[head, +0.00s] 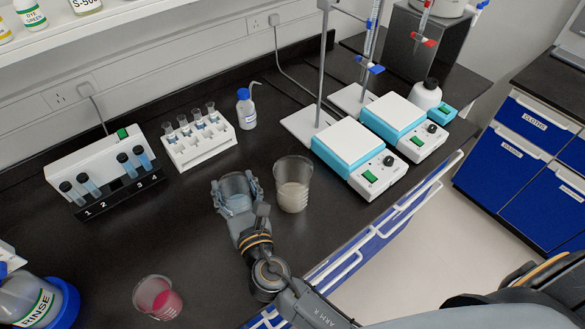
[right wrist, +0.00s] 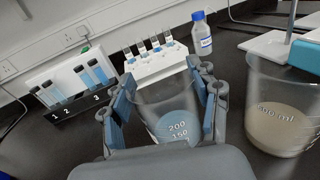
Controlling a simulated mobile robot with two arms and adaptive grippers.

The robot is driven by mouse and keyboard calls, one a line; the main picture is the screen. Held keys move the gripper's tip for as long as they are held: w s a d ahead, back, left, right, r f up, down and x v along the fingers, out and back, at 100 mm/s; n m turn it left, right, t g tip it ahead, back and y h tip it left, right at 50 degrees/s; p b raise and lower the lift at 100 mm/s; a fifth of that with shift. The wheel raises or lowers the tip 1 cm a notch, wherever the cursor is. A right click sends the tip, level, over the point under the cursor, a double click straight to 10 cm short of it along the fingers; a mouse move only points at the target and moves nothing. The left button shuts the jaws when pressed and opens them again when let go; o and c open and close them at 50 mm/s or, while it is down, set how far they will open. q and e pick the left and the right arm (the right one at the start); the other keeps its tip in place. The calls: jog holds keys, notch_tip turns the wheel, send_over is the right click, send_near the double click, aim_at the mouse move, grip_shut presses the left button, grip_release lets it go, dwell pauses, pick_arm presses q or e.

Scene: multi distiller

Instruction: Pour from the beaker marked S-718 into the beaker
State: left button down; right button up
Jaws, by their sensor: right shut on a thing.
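My right gripper (head: 238,183) is closed around a clear glass beaker (right wrist: 165,98) with pale blue contents and graduation marks 150 and 200. In the right wrist view the fingers (right wrist: 165,108) press on both sides of it. It looks upright; I cannot tell whether it touches the bench. Just right of it stands a larger beaker (head: 293,193) of cloudy beige liquid, also in the right wrist view (right wrist: 280,132). A beaker of pink liquid (head: 158,297) stands at the front left. I can read no S-718 mark on any beaker. My left gripper is not in view.
A white tube rack (head: 200,145), a blue-capped bottle (head: 246,112) and a numbered vial station (head: 105,172) stand behind. Two hotplates (head: 360,160) with stands are to the right. A rinse bottle (head: 35,300) is at the lower left. The bench between the pink beaker and vial station is clear.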

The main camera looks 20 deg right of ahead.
jog(key=shift+d+r+m+b, duration=0.3)
jog(key=shift+d+m, duration=0.5)
jog(key=shift+m, duration=0.1)
jog(key=shift+w+d+r+m, duration=0.1)
jog(key=shift+d+r+m, duration=0.25)
jog(key=shift+d+m, duration=0.5)
jog(key=shift+w+d+r+m, duration=0.1)
jog(key=shift+d+r+m, duration=0.6)
jog(key=shift+m, duration=0.45)
jog(key=shift+w+d+r+m, duration=0.1)
jog(key=shift+d+r+m, duration=0.4)
jog(key=shift+d+m, duration=0.5)
jog(key=shift+d+r+m, duration=0.6)
jog(key=shift+m, duration=0.7)
jog(key=shift+d+r+m, duration=0.15)
jog(key=shift+m, duration=0.35)
jog(key=shift+d+r+m+b, duration=0.2)
jog(key=shift+m+b, duration=0.2)
jog(key=shift+m, duration=0.25)
jog(key=shift+d+r+m+b, duration=0.1)
jog(key=shift+d+m+b, duration=0.1)
jog(key=shift+m+b, duration=0.35)
